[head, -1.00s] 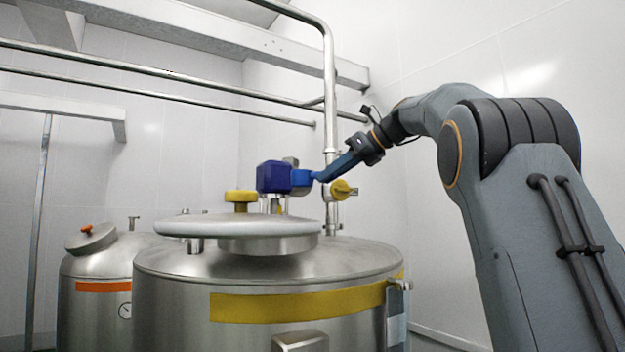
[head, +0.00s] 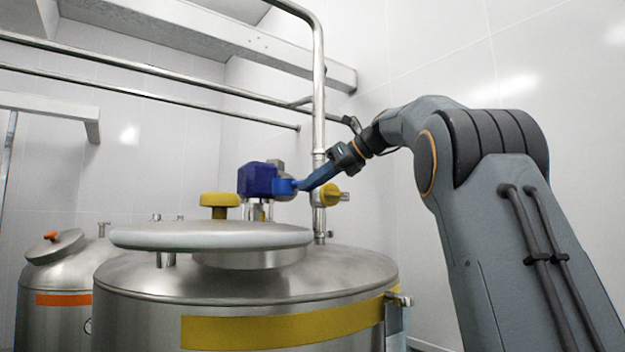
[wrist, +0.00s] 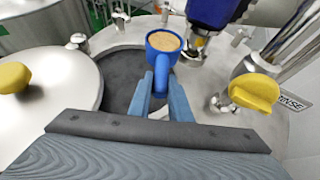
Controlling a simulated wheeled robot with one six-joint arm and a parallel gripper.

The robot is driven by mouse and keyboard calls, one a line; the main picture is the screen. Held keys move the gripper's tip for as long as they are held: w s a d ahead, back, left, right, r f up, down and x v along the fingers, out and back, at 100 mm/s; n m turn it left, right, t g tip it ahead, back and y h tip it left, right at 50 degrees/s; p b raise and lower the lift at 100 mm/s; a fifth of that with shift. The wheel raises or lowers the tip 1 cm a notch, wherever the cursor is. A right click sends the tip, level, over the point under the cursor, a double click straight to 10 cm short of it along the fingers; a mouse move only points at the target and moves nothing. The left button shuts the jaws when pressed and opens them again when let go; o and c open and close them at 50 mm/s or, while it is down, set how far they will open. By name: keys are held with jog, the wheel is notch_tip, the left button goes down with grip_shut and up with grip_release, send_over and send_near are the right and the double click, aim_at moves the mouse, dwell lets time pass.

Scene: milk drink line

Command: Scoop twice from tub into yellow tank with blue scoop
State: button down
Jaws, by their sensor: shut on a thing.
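My gripper (wrist: 160,98) is shut on the handle of the blue scoop (wrist: 162,72). The scoop's cup is upright and full of tan powder (wrist: 164,41). In the head view the scoop (head: 285,187) is above the steel tank with the yellow band (head: 260,331), beside a dark blue motor. The tank's round lid (head: 210,236) is swung aside to the left. In the wrist view a dark round opening (wrist: 122,72) shows between the lid and the scoop, and the cup is over its right part. The tub is not in view.
The dark blue motor (head: 257,179) stands close to the scoop. A yellow valve handle (wrist: 254,91) and a vertical steel pipe (head: 318,110) are to the right. The lid has a yellow knob (head: 220,200). A tank with an orange band (head: 63,299) stands at the left.

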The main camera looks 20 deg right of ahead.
jog(key=shift+f, duration=0.25)
jog(key=n, duration=0.1)
jog(key=h, duration=0.1)
jog(key=f+n+t, duration=0.1)
jog(key=shift+s+a+n+h, duration=0.25)
jog(key=shift+a+n+h, duration=0.05)
jog(key=shift+a+h, duration=0.1)
jog(key=n+h+b, duration=0.1)
jog(key=f+n+t+b, duration=0.1)
jog(key=shift+f+n+h, duration=0.3)
jog(key=shift+n+h, duration=0.1)
jog(key=shift+w+b, duration=0.1)
jog(key=shift+b, duration=0.35)
jog(key=shift+f+n+t+h+b, duration=0.1)
jog(key=shift+n+t+h+b, duration=0.4)
jog(key=shift+n+b, duration=1.5)
jog(key=shift+f+n+t+h+b, duration=0.1)
jog(key=shift+n+t+b, duration=0.8)
jog(key=shift+b, duration=2.1)
jog(key=shift+a+r+n+t+b, duration=0.1)
jog(key=shift+n+t+b, duration=0.3)
jog(key=shift+n+b, duration=1.5)
jog(key=shift+a+n+t+b, duration=0.1)
jog(key=shift+n+t+b, duration=0.3)
jog(key=shift+n+b, duration=1.45)
jog(key=shift+r+m, duration=0.15)
jog(key=shift+m, duration=0.8)
